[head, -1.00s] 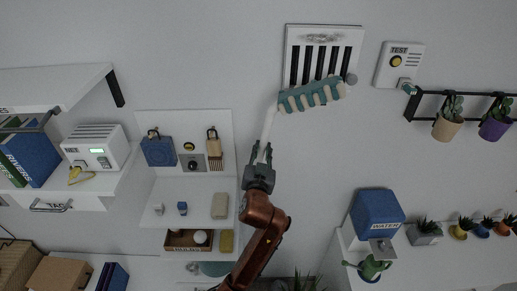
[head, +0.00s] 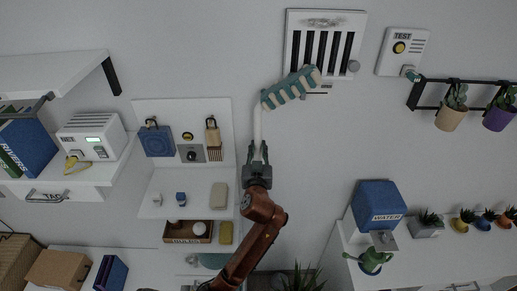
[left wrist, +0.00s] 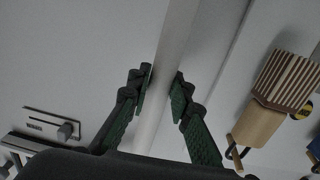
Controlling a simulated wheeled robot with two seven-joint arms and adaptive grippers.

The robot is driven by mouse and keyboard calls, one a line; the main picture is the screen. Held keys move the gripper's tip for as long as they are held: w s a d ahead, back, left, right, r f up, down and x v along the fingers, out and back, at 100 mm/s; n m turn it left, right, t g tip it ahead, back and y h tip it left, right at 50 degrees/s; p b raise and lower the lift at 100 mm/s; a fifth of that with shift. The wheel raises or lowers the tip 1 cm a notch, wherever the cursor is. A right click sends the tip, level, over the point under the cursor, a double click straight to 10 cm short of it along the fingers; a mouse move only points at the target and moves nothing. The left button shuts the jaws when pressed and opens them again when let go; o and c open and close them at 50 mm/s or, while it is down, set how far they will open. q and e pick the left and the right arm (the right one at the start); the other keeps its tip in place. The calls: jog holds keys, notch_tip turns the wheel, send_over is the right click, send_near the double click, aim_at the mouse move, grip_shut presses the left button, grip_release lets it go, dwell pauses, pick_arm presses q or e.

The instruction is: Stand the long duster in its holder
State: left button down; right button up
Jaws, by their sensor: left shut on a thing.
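The long duster (head: 290,88) has a pale straight handle and a teal-and-cream striped head. My left gripper (head: 258,154) is shut on the handle, with the head above it and tilted to the upper right. The head is just below and left of the slotted wall vent (head: 322,47). In the left wrist view the handle (left wrist: 174,50) runs between the two dark green fingers (left wrist: 160,92). I cannot make out the duster's holder in these frames. My right gripper is out of view.
A white panel with a blue hanging item (head: 157,142) and a wooden brush (head: 213,136) is left of the gripper. A blue water box (head: 377,206) stands right. Potted plants (head: 451,113) hang on a rail.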

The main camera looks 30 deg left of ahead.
aim_at(258, 159)
pick_arm(q)
jog(key=shift+f+b, duration=2.1)
jog(key=shift+f, duration=0.6)
jog(key=shift+f+b, duration=4.55)
jog(key=shift+f, duration=1.15)
jog(key=c, duration=1.7)
grip_release()
jog(key=shift+f, duration=0.1)
